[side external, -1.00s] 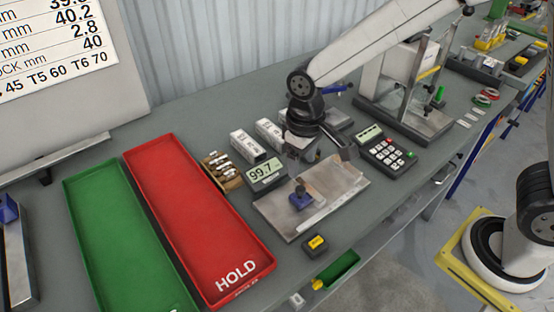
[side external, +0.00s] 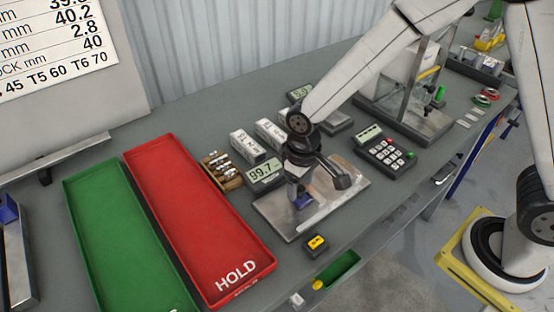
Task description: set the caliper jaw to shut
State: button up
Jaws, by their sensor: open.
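The caliper is a flat grey metal plate (side external: 345,192) on the bench, with a display (side external: 265,172) at its far left corner reading 99.7. Its blue jaw piece (side external: 303,202) stands near the plate's left part, partly hidden by my gripper. My gripper (side external: 300,186) is low over the plate, right at the blue piece. Its jaws are open. The fingertips are small and partly covered, so I cannot tell whether they touch the blue piece.
A red HOLD tray (side external: 190,220) and a green tray (side external: 115,240) lie left of the plate. A wooden rack (side external: 222,170) and white boxes stand behind it. A keypad device (side external: 385,150) is to the right, and a small black-and-yellow item (side external: 316,243) lies in front.

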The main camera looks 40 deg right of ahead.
jog(key=shift+c, duration=0.2)
grip_shut()
dwell(1.1)
